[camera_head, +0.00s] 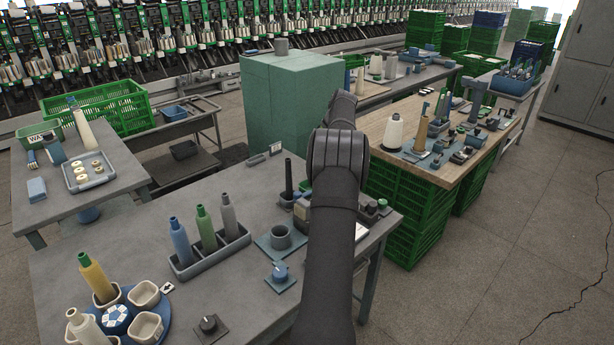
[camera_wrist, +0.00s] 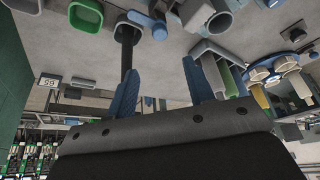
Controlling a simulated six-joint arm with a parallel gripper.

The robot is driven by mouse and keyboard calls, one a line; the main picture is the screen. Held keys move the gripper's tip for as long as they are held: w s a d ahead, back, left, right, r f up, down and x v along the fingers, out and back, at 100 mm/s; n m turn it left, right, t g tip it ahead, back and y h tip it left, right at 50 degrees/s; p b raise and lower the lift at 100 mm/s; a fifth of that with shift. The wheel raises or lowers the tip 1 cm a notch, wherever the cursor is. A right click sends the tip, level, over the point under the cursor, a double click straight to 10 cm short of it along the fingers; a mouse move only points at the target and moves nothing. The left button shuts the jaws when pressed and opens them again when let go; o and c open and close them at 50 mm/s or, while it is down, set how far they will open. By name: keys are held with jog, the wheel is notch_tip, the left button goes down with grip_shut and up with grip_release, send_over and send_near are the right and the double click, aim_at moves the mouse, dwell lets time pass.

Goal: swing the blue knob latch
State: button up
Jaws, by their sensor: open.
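The blue knob (camera_head: 280,271) sits on a small blue-grey plate on the near grey table, in front of a grey cup on a square base (camera_head: 280,238). My gripper (camera_wrist: 158,88) is open, its two blue fingers apart in the wrist view with no object gripped. In the head view my dark arm hides the gripper. A small blue part (camera_wrist: 268,3) at the top edge of the wrist view may be the knob, but it is cut off. The knob is apart from the fingers.
A black post (camera_head: 288,178) stands on the table; it also shows close to the left finger in the wrist view (camera_wrist: 127,40). A bottle tray (camera_head: 211,253), a dark knob (camera_head: 209,324) and a blue turntable (camera_head: 160,312) lie left. A green cabinet (camera_head: 290,105) stands behind.

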aim_at(298, 193)
jog(key=shift+v, duration=2.3)
jog(key=shift+f, duration=0.15)
jog(key=x, duration=1.7)
jog(key=shift+a, duration=0.15)
